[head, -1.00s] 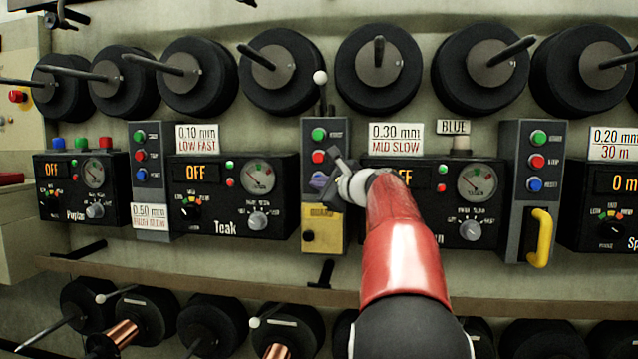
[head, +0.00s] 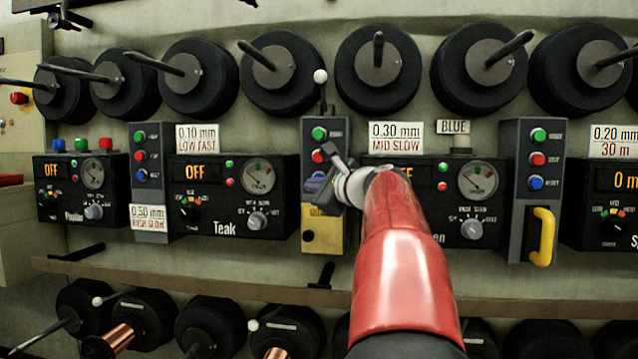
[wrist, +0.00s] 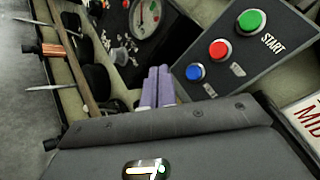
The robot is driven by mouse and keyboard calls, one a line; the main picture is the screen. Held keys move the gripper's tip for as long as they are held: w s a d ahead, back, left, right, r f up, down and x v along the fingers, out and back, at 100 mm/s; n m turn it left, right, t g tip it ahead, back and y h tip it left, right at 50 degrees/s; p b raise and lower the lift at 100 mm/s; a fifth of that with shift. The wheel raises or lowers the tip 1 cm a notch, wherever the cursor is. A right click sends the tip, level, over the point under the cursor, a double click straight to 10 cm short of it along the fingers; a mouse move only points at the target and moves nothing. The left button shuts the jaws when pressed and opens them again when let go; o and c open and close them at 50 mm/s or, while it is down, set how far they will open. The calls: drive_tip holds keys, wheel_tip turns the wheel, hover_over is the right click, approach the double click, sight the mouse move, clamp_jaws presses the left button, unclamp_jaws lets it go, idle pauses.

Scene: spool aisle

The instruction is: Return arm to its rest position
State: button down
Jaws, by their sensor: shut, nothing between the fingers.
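My arm reaches up from the bottom of the head view toward the middle switch panel (head: 322,130). My gripper (head: 318,178) is in front of that panel, below its green and red buttons, and hides part of it. In the wrist view the two purple-grey fingers of my gripper (wrist: 158,88) lie side by side, shut, with nothing between them. The same panel shows there with a green button (wrist: 251,21), a red button (wrist: 219,49) and a blue button (wrist: 194,72). The fingertips look close to the panel; I cannot tell whether they touch it.
Black spools (head: 379,70) line the wall above. A control box marked Teak (head: 228,200) reads OFF to the left. A panel with a yellow handle (head: 541,237) is to the right. A shelf rail (head: 200,286) and more spools lie below.

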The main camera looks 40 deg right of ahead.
idle(0.7)
drive_tip(key=s+a+f+n+g+y+p, duration=0.15)
drive_tip(key=a+f+n, duration=0.3)
drive_tip(key=a, duration=0.45)
drive_tip(key=s+a+f+n+g+y+p, duration=0.1)
drive_tip(key=s+a+f+n+g+p, duration=0.15)
drive_tip(key=a+n, duration=0.4)
drive_tip(key=s+a+f+n+g+y+p, duration=0.1)
drive_tip(key=s+a+f+n+g, duration=0.3)
drive_tip(key=a, duration=0.6)
drive_tip(key=s+a+f+n+g+h+p, duration=0.1)
drive_tip(key=s+a+f+n+p, duration=0.1)
drive_tip(key=s+f+n, duration=0.4)
drive_tip(key=s+a+f+n+g+h+p, duration=0.1)
drive_tip(key=s+a+f+n+g, duration=0.1)
drive_tip(key=s+a+f+n, duration=0.3)
drive_tip(key=s+f+n, duration=0.1)
drive_tip(key=s+f, duration=0.3)
drive_tip(key=s, duration=0.2)
drive_tip(key=shift+s+f+g+p, duration=0.15)
drive_tip(key=shift+f+g+p, duration=0.15)
drive_tip(key=shift+p, duration=0.1)
